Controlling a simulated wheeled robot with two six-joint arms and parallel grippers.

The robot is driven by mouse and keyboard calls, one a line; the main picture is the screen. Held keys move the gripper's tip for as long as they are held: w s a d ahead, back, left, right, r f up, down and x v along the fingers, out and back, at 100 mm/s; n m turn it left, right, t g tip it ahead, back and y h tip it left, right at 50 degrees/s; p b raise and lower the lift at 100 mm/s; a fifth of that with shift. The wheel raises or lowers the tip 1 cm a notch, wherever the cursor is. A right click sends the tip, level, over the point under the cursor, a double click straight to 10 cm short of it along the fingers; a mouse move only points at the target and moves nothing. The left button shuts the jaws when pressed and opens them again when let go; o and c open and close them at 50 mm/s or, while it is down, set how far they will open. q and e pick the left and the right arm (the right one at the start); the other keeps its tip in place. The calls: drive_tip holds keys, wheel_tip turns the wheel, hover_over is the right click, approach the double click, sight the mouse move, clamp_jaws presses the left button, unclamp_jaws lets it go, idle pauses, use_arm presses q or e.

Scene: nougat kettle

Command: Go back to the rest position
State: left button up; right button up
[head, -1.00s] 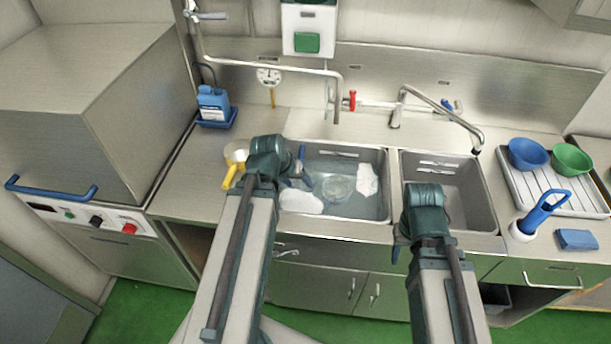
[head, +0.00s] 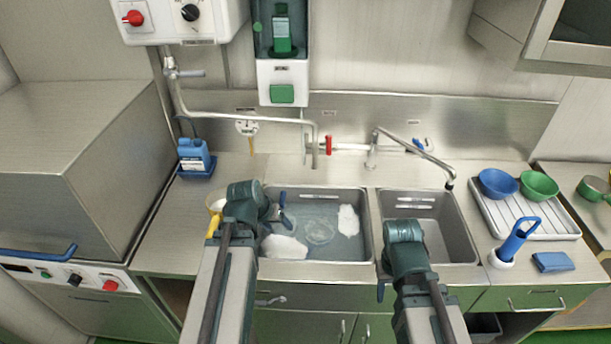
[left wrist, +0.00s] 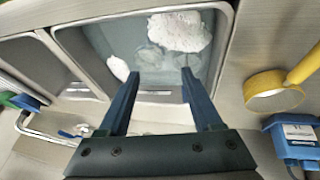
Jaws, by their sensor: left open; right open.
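My left gripper (head: 282,207) is over the left part of the water-filled left sink basin (head: 362,222). In the left wrist view, my left gripper (left wrist: 157,82) is open, its two blue fingers apart with nothing between them. My right gripper (head: 384,284) is at the front edge of the sinks, near the divider; its fingers are mostly hidden behind its wrist. No object shows in it.
White foamy patches (head: 284,247) lie in the left basin. The right basin (head: 440,235) looks empty. A yellow-handled pot (left wrist: 270,92) stands beside the sink, near a blue bottle (head: 193,155). A drainboard (head: 545,228) with bowls stands right.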

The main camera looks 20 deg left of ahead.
use_arm(q)
drive_tip(key=s+d+f+m+g+y, duration=0.1)
drive_tip(key=s+d+m, duration=0.1)
drive_tip(key=d, duration=0.5)
drive_tip(key=s+d+f+m+g+b, duration=0.1)
drive_tip(key=s+d+m+g, duration=0.1)
drive_tip(key=s+d, duration=0.2)
drive_tip(key=s+d+f+m+g+y+b, duration=0.1)
drive_tip(key=s+d+f+m+g, duration=0.1)
drive_tip(key=d, duration=0.8)
drive_tip(key=shift+s+d+y, duration=0.3)
drive_tip(key=shift+s, duration=0.55)
